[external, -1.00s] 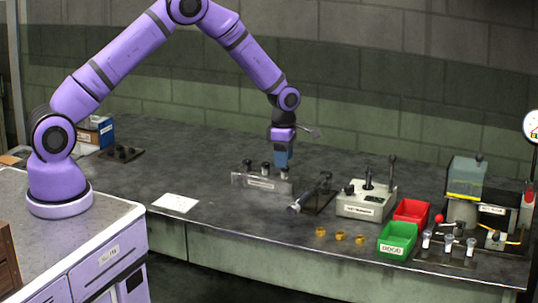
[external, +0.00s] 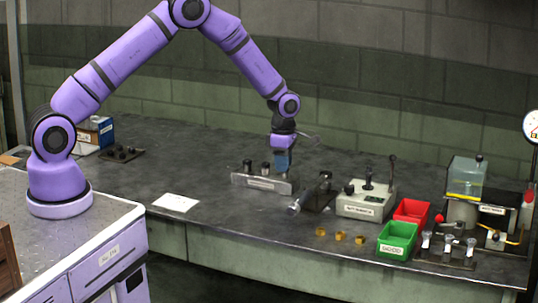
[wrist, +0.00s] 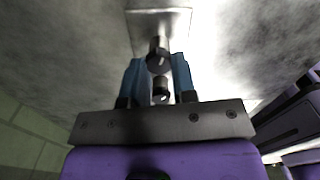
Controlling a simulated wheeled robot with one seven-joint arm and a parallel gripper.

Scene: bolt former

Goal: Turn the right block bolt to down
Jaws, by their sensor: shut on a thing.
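A grey metal block (external: 262,184) with a white label stands mid-bench. Its left black-topped bolt (external: 247,165) and middle bolt (external: 265,168) stand up from it. My gripper (external: 283,172), with blue fingers, points down at the block's right end and hides the right block bolt in the external view. In the wrist view, my gripper (wrist: 160,82) has the dark right block bolt (wrist: 160,92) between its fingers and is shut on it. Another bolt (wrist: 158,55) and part of the block show beyond. I cannot tell how far the right bolt is turned or lowered.
A dark clamp-like fixture (external: 318,193) lies close to the right of the block. A labelled grey box with levers (external: 366,205), a red bin (external: 412,212) and a green bin (external: 396,242) stand farther right. White paper (external: 175,203) lies left, with clear bench around it.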

